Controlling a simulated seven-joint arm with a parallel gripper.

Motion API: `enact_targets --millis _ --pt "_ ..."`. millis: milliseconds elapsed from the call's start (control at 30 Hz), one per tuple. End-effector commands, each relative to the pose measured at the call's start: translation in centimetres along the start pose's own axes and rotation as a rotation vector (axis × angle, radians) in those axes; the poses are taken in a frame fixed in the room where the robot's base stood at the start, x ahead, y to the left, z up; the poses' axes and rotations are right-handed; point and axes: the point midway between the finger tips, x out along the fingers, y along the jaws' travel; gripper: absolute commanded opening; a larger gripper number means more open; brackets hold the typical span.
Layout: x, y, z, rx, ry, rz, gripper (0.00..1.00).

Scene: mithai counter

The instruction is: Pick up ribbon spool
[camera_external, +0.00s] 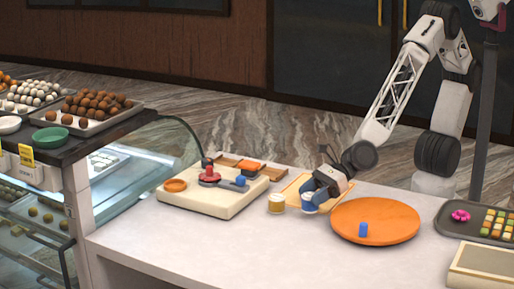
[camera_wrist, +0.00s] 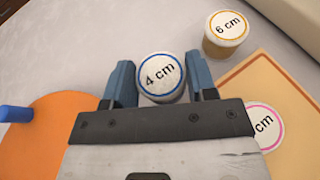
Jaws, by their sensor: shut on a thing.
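My gripper (camera_wrist: 161,68) is shut on a white ribbon spool (camera_wrist: 162,78) with a blue ring and the label "4 cm". The spool sits between the two blue fingers. In the external view my gripper (camera_external: 318,196) is low over the counter and the held spool (camera_external: 308,208) partly shows; I cannot tell if it is clear of the surface. A gold-ringed spool labelled "6 cm" (camera_wrist: 226,32) stands apart from it, and also shows to its left in the external view (camera_external: 276,205). A pink-ringed spool (camera_wrist: 264,124) lies partly hidden behind my gripper in the wrist view.
A tan board (camera_external: 296,186) lies by my gripper. An orange round turntable (camera_external: 390,222) with a blue peg (camera_external: 363,230) is to the right. A cream base (camera_external: 215,205) with coloured parts is left. A dark tray (camera_external: 450,228) of sweets is far right. The front counter is clear.

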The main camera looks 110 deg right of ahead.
Motion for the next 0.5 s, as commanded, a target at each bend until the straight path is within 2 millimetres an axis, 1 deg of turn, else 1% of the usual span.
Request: enact_targets --millis 33,100,267,500 --pt "-0.3 0.0 0.7 0.000 -0.002 0.000 0.28" --pt "-0.7 0.0 1.4 0.001 -0.002 0.000 0.28" --pt "-2.3 -0.4 0.7 0.000 -0.001 0.000 0.28" --pt "-5.3 -1.1 -0.2 0.000 -0.001 0.000 0.28"
